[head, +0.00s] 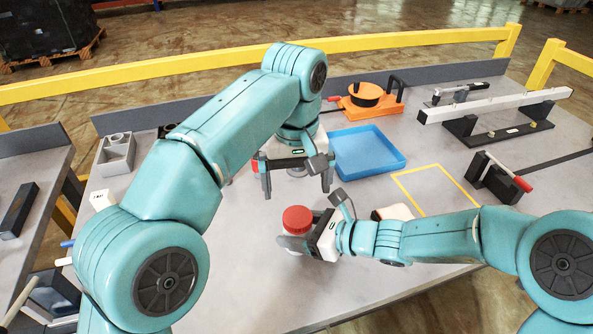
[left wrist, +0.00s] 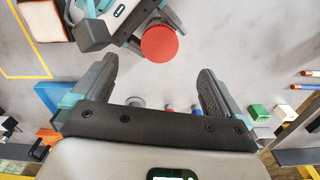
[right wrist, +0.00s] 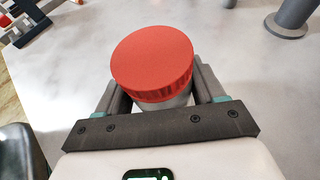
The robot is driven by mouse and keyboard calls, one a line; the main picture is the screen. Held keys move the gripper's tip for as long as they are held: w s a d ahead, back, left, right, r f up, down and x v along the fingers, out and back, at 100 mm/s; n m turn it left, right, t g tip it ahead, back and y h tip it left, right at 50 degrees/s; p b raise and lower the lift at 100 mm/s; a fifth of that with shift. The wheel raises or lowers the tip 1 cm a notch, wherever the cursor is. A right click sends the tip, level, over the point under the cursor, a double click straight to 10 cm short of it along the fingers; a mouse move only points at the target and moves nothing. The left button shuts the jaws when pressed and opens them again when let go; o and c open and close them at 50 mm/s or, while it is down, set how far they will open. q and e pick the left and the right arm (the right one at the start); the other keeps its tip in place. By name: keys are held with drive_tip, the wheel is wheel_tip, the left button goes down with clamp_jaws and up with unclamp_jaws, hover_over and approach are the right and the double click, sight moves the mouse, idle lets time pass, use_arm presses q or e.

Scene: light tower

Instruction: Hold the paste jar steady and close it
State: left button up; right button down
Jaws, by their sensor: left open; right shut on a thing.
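The paste jar has a red lid (head: 297,219) on top and a pale body that shows below it. My right gripper (head: 303,244) is shut around the jar body under the lid, near the middle of the table. In the right wrist view the red lid (right wrist: 153,60) sits on the jar between the fingers; how tightly it is on cannot be told. My left gripper (head: 297,184) is open and empty, pointing down behind the jar. In the left wrist view the lid (left wrist: 159,43) lies just beyond the open fingers (left wrist: 157,76), apart from them.
A blue tray (head: 367,152) lies behind my right arm, with a yellow taped outline (head: 433,187) to its right. An orange device (head: 371,101) and a long rail (head: 490,105) stand at the back. A grey block (head: 116,152) is at the left.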

use_arm(q)
drive_tip(key=shift+r, duration=2.1)
use_arm(e)
drive_tip(key=shift+c, duration=0.2)
unclamp_jaws()
use_arm(q)
drive_tip(key=shift+r+p, duration=0.75)
drive_tip(key=shift+p, duration=0.05)
use_arm(e)
drive_tip(key=v, duration=1.6)
drive_tip(key=shift+s+d, duration=0.1)
drive_tip(key=shift+d, duration=0.1)
